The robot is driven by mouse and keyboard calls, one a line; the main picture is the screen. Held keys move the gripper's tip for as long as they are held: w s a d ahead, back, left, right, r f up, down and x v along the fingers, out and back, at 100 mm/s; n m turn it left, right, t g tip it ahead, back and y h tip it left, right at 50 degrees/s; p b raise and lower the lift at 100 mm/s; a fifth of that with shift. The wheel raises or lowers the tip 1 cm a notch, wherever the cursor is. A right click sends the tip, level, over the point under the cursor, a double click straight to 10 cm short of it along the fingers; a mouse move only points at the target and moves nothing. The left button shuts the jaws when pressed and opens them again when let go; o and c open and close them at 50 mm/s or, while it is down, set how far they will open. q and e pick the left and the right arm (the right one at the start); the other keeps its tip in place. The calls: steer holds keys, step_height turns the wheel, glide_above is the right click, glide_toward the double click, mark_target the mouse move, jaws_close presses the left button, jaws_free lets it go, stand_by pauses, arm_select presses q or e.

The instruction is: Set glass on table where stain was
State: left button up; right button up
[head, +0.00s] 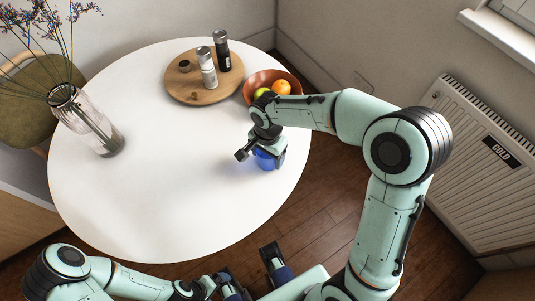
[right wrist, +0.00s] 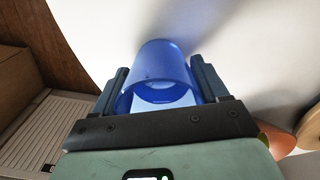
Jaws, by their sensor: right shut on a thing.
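The blue glass (head: 266,160) is at the right side of the round white table (head: 150,190). My right gripper (head: 264,157) is shut on it, with one finger on each side. In the right wrist view the glass (right wrist: 162,68) sits between the two fingers, its open end towards the camera. A bluish tint and shadow fall on the white top beside it. I cannot tell whether its base touches the table. No stain shows on the visible tabletop; the part under the glass is hidden. My left gripper (head: 254,273) is low in the head view, fingers apart and empty.
A wooden board (head: 183,91) with shakers stands at the back. A fruit bowl (head: 288,77) is just behind my right gripper. A vase (head: 95,122) with dried flowers stands at the left. The table's middle is clear. A radiator (head: 480,150) is at the right wall.

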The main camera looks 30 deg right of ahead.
steer(key=shift+f, duration=0.15)
steer(key=o, duration=1.3)
steer(key=shift+r, duration=0.25)
step_height(320, 180, up, 12)
steer(key=p, duration=0.2)
steer(key=shift+f, duration=0.15)
